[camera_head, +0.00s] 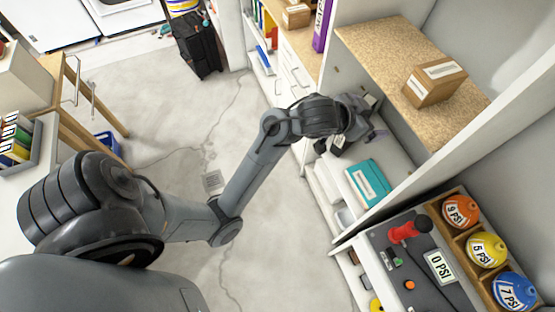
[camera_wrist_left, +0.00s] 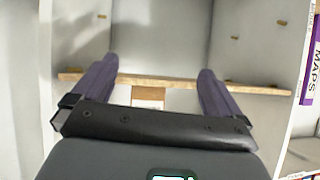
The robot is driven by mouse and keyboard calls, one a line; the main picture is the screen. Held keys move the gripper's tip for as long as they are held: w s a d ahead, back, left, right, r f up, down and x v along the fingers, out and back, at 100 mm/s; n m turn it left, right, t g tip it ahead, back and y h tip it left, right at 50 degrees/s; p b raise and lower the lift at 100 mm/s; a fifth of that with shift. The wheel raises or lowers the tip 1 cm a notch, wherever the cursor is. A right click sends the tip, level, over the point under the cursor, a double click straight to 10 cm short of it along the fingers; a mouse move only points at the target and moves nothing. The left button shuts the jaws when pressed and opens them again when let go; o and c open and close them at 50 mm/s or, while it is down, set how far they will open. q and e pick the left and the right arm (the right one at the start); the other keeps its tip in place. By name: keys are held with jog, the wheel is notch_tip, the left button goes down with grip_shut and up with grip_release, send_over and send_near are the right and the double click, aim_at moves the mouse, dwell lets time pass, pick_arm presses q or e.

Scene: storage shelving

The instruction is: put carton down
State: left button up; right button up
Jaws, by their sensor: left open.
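A brown carton (camera_head: 435,83) with white labels sits on the speckled tan shelf (camera_head: 385,55) at the upper right of the head view. A second, smaller brown carton (camera_head: 296,15) lies on a tan surface at the top. My left gripper (camera_head: 374,117) is at the shelving, by the front edge of the tan shelf and left of the nearer carton. In the left wrist view its two fingers (camera_wrist_left: 157,78) are wide apart and hold nothing. A small brown and white patch (camera_wrist_left: 148,97) shows between them; I cannot tell which carton it is. My right gripper is not visible.
A teal box (camera_head: 368,182) lies on the lower white shelf below my left gripper. A purple binder (camera_head: 322,25) stands beyond. The tan shelf is bare around the carton.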

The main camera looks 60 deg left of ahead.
pick_arm(q)
jog(key=s+d+f+g, duration=0.1)
jog(key=s+f+g, duration=0.3)
jog(key=s+f, duration=0.6)
jog(key=s+d+f+g, duration=0.1)
jog(key=s+f+g, duration=0.3)
jog(key=s+f, duration=0.6)
jog(key=s, duration=0.8)
jog(key=shift+d, duration=0.25)
jog(key=shift+r, duration=0.1)
